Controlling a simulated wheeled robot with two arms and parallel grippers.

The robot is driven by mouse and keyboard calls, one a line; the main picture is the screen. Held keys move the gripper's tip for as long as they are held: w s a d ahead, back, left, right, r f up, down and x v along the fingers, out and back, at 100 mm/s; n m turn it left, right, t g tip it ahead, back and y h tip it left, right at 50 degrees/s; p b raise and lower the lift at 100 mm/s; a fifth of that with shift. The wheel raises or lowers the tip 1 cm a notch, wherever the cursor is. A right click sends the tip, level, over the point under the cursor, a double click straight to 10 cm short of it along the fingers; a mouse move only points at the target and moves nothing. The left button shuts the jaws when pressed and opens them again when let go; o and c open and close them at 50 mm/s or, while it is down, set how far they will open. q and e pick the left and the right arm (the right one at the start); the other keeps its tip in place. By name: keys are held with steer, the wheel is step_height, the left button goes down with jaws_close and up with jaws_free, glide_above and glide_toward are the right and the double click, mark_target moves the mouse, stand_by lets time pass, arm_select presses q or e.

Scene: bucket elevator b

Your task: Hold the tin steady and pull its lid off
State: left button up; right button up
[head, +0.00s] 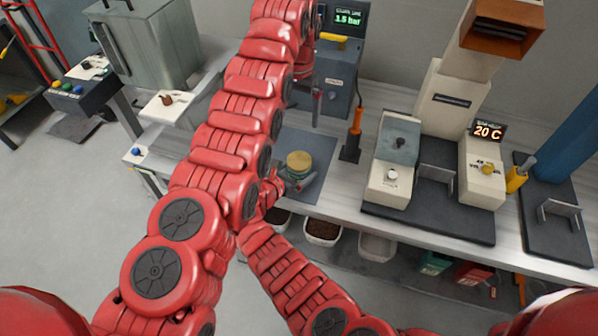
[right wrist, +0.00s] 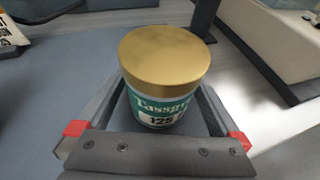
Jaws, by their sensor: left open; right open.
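The tin (head: 297,178) stands upright on a blue-grey mat (head: 322,148) on the bench, with its gold lid (head: 299,160) on top. In the right wrist view the tin (right wrist: 163,108) shows a green and white label under the lid (right wrist: 165,55). My right gripper (head: 290,185) is open, low at the tin, with a finger on either side; I cannot tell whether they touch it. Its jaws also show in the right wrist view (right wrist: 155,138). My left gripper (head: 317,108) is open and empty, pointing down above and behind the tin, apart from the lid.
A grey pressure unit (head: 337,85) and an orange-handled tool in a stand (head: 356,130) are behind the tin. A white machine (head: 440,135) with a 20 C display stands to the right. Bins (head: 322,230) hang below the bench's front edge.

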steer(key=shift+w+d, duration=0.1)
steer(key=shift+c, duration=0.2)
jaws_close()
arm_select(q)
steer(key=n, duration=0.4)
glide_above(299, 161)
step_height(299, 161, down, 7)
step_height(299, 161, down, 10)
steer(key=shift+s+f, duration=0.1)
steer(key=shift+f, duration=0.15)
